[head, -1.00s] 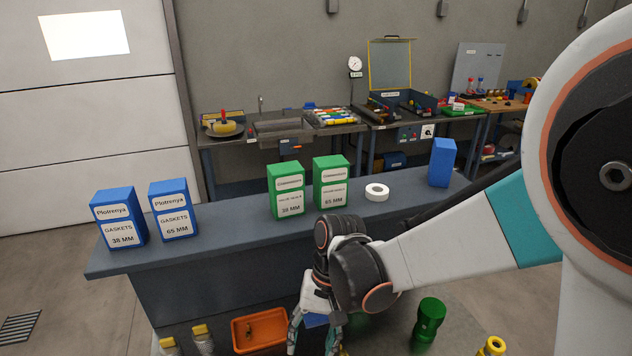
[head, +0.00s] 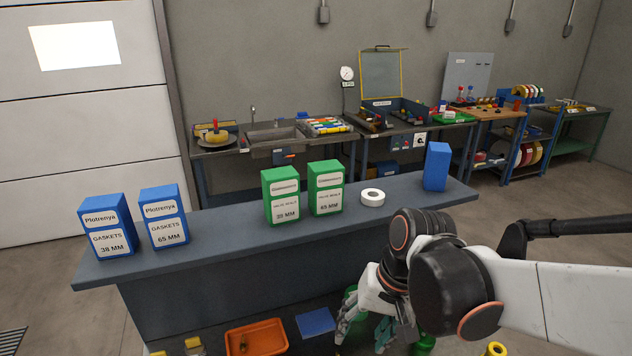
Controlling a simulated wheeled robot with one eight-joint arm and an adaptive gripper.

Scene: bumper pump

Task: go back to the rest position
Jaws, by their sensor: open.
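My gripper (head: 362,335) hangs fingers down at the lower middle right of the head view, in front of the grey-blue counter (head: 225,222). Its fingers are spread and I see nothing held between them. Green parts (head: 424,345) stand low behind and beside it, partly hidden by my gripper and wrist. A flat blue piece (head: 315,322) lies to the left of the fingers.
The counter carries blue gasket boxes (head: 108,226), green boxes (head: 281,196), a white tape roll (head: 372,197) and a blue block (head: 437,166). An orange tray (head: 256,338) and a yellow ring-topped part (head: 496,349) are low in front. Workbenches (head: 330,139) line the back wall.

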